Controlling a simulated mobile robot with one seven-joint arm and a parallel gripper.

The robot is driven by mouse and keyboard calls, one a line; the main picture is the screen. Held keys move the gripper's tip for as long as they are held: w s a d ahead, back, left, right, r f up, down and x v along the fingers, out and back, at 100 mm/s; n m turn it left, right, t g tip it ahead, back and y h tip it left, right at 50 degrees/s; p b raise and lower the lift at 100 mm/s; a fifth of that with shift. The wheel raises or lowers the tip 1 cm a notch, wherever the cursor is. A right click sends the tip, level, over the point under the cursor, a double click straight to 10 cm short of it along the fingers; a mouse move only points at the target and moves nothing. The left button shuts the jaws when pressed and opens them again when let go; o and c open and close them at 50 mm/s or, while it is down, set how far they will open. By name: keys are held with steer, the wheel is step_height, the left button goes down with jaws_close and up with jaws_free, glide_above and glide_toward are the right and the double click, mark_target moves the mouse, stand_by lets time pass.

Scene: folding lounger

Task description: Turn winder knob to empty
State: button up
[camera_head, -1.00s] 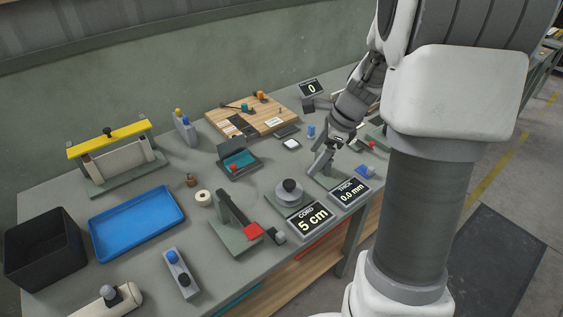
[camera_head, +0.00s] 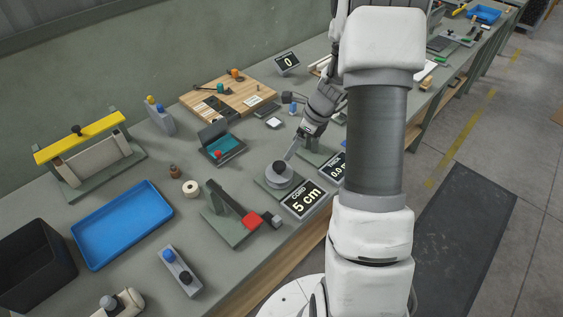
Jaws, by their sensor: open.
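The winder (camera_head: 277,182) is a grey round drum on a flat green-grey base near the front edge of the bench. Its dark round knob (camera_head: 280,168) stands on top. The display beside it (camera_head: 304,200) reads "CORD 5 cm". My gripper (camera_head: 289,158) is open, with its fingers pointing down and left close to the knob's upper right side. I cannot tell whether a finger touches the knob. My arm hides part of the bench to the right.
The "THICK" display (camera_head: 334,168) is partly hidden behind my arm. A red-handled device (camera_head: 238,217) stands left of the winder. A small teal-lined box (camera_head: 221,146) and a wooden board (camera_head: 226,95) lie farther back. A blue tray (camera_head: 122,224) is at the left.

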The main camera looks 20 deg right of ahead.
mark_target(280, 165)
steer(key=x, duration=1)
steer(key=shift+f, duration=0.1)
jaws_close()
